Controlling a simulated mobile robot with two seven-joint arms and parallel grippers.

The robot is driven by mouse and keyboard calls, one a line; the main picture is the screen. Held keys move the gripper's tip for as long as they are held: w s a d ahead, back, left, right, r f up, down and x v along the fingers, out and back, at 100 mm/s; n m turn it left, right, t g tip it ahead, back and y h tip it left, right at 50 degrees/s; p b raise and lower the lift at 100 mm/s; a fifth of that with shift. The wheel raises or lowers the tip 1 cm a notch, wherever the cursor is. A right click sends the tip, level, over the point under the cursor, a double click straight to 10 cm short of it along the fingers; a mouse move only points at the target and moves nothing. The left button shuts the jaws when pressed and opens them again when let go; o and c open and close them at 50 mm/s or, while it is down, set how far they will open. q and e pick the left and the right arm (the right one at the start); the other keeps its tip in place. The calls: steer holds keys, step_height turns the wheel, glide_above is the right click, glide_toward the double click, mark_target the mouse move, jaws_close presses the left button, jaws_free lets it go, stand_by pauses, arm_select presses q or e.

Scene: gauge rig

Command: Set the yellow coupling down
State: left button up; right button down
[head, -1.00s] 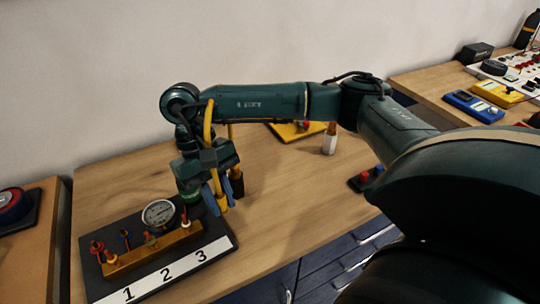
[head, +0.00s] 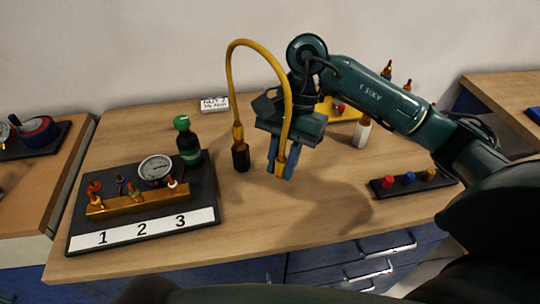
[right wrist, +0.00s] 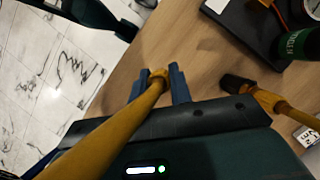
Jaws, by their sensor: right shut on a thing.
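My right gripper (head: 282,172) is shut on the yellow coupling (head: 281,158) at one end of a yellow hose (head: 234,57). It holds the coupling above the bare wood, right of the gauge board. The hose arches up and left, and its other end meets a black cylinder (head: 241,158) standing on the table. In the right wrist view the coupling (right wrist: 157,77) sits between the blue fingers, and the black cylinder (right wrist: 238,83) is to the right. I cannot tell the exact height of the coupling's tip. My left gripper is not in view.
The gauge board (head: 203,196), with a round gauge (head: 155,169) and a brass manifold (head: 137,203), is at left. A green bottle (head: 188,143) stands behind it. A white-bodied bottle (head: 362,132) and a black strip with coloured knobs (head: 411,182) are at right. Wood below the gripper is clear.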

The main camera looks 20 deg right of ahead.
mark_target(329, 197)
steer(key=d+f+m+t+b, duration=0.1)
steer(key=f+m, duration=0.1)
steer(key=m, duration=0.2)
steer(key=d+f+m+t+b, duration=0.1)
steer(key=d+f+m+t, duration=0.1)
steer(key=m, duration=0.3)
steer(key=d+f+m+t+b, duration=0.1)
steer(key=d+f+m+b, duration=0.1)
steer(key=m, duration=0.2)
steer(key=shift+s+d+t, duration=0.25)
steer(key=shift+t, duration=0.15)
steer(key=shift+f, duration=2.45)
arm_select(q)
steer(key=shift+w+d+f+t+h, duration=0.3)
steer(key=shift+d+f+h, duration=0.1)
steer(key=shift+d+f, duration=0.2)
